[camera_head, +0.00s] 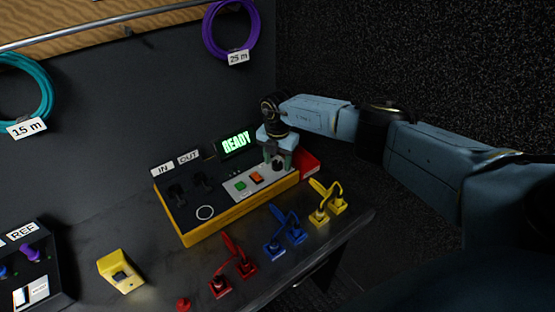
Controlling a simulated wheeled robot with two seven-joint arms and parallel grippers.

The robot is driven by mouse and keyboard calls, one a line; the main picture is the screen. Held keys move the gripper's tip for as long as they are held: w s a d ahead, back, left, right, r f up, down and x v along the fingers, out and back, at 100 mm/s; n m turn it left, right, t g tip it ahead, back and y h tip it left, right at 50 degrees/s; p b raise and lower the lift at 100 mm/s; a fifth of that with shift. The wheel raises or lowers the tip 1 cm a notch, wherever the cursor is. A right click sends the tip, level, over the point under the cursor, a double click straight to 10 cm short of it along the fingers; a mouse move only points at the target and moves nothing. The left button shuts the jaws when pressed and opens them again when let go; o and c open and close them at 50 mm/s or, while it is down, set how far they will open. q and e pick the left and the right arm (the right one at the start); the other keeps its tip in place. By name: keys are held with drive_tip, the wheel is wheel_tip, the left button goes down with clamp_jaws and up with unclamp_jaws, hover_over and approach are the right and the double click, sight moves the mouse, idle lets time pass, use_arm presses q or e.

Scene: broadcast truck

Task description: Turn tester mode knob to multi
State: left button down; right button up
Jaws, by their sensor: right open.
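The cable tester (211,222) is a yellow-edged box with a dark sloped top on the bench, in the middle of the head view. Its green display (236,142) reads READY. A light panel on its right part carries a green button (240,186), an orange button (257,177) and a dark mode knob (277,165). My right gripper (279,161) points down at the panel's right end, its open fingers around or just over the knob. I cannot tell whether they touch it. The knob's pointer and markings are too small to read. My left gripper is not in view.
A red block (310,166) is right of the tester. A yellow box (119,271) and a REF unit (40,262) are at left. Teal and purple cables (207,30) hang behind.

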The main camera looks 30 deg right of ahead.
sight(278, 163)
wheel_tip(278, 163, up, 13)
drive_tip(key=p, duration=0.1)
drive_tip(key=shift+r, duration=0.2)
idle(0.5)
